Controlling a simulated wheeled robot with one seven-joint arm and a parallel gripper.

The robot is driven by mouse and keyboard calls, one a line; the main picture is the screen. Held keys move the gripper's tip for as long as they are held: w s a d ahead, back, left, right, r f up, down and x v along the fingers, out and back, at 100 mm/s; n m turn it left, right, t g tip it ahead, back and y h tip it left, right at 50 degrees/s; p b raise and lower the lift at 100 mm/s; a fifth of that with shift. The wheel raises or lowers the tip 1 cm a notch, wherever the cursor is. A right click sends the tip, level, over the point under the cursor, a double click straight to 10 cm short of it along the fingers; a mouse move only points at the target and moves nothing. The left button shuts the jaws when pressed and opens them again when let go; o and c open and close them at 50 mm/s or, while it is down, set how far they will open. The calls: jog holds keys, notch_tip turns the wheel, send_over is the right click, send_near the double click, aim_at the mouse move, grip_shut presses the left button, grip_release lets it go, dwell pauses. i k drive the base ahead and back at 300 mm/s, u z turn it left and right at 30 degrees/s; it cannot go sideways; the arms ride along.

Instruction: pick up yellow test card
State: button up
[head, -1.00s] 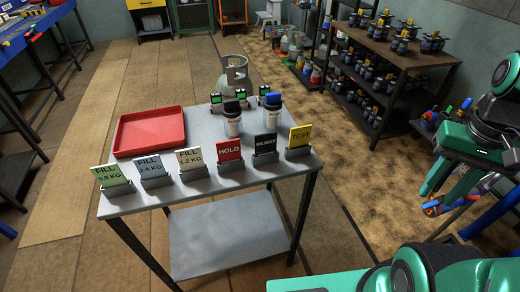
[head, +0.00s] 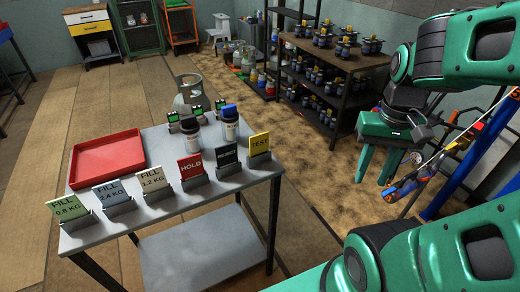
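The yellow test card (head: 259,143) stands upright in a small grey holder at the right end of the row of cards along the table's front edge. It reads TEST. My gripper (head: 375,181) hangs in the air to the right of the table, well apart from the card. Its two green fingers point down and stand apart, with nothing visible between them.
A loaded shelf (head: 340,60) stands behind. Floor right of the table is clear.

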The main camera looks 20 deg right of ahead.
aim_at(259, 145)
jog(key=z, duration=2.1)
jog(key=k, duration=0.65)
jog(key=u, duration=0.65)
